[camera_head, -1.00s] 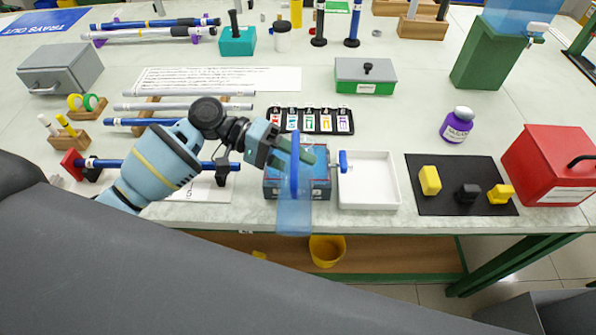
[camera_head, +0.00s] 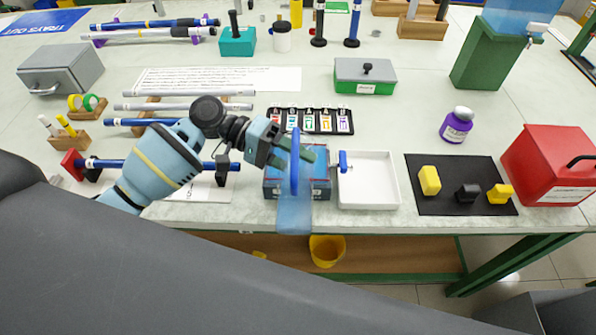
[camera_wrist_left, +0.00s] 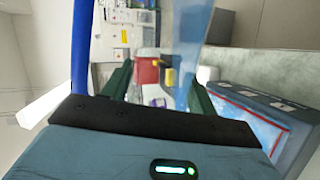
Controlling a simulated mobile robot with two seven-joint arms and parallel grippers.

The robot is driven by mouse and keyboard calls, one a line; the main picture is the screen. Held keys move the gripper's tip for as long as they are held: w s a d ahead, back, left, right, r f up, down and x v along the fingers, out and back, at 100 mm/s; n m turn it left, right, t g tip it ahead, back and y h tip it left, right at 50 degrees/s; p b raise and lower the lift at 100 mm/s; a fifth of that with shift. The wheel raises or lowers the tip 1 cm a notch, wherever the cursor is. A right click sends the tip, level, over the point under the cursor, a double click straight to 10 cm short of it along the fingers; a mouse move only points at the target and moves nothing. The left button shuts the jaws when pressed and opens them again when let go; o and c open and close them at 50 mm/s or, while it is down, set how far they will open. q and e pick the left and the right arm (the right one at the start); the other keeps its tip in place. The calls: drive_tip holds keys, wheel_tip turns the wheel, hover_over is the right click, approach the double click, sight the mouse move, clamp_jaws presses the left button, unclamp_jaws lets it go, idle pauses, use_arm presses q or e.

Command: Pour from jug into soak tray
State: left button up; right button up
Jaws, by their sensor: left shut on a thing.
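My left gripper (camera_head: 300,152) is shut on the blue handle (camera_head: 295,165) of a clear blue jug. The jug's body (camera_head: 294,215) hangs on the near side, over the table's front edge. How far it tilts, and its contents, I cannot tell. In the left wrist view the green fingers (camera_wrist_left: 160,82) stand between the handle (camera_wrist_left: 82,45) and the clear body (camera_wrist_left: 188,45). A shallow white tray (camera_head: 368,185) lies right of the jug and looks empty. A blue-grey box (camera_head: 322,183) with a red line inside sits partly hidden behind the jug. My right gripper is out of view.
A black mat (camera_head: 440,200) with yellow and black blocks lies right of the white tray. A red case (camera_head: 550,165) and purple bottle (camera_head: 457,125) stand beyond. A card rack (camera_head: 310,121) is behind. Blue rods (camera_head: 135,122) lie left. A yellow bucket (camera_head: 327,252) sits below the table.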

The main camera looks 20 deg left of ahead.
use_arm(q)
drive_tip(key=shift+s+d+f+m+t+y, duration=0.1)
drive_tip(key=shift+s+f+m+t+y, duration=0.15)
drive_tip(key=shift+f+m, duration=0.15)
drive_tip(key=shift+s+f+m+t+y, duration=0.15)
drive_tip(key=shift+f+m+t, duration=0.15)
drive_tip(key=shift+m, duration=0.2)
drive_tip(key=shift+r+m+t+y, duration=0.3)
drive_tip(key=shift+m+t, duration=0.15)
drive_tip(key=shift+m, duration=0.35)
drive_tip(key=shift+r+m+t+y, duration=0.3)
drive_tip(key=shift+r+m+t, duration=0.2)
drive_tip(key=shift+m+t, duration=0.5)
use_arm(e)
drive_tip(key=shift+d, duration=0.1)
use_arm(q)
drive_tip(key=shift+w, duration=0.1)
drive_tip(key=shift+w+f+m+t+y, duration=0.15)
drive_tip(key=shift+m+t+y, duration=0.2)
drive_tip(key=shift+m, duration=0.35)
drive_tip(key=shift+m+t, duration=0.25)
drive_tip(key=shift+m, duration=0.05)
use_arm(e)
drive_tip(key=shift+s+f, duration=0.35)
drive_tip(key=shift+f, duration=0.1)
use_arm(q)
drive_tip(key=shift+w, duration=0.1)
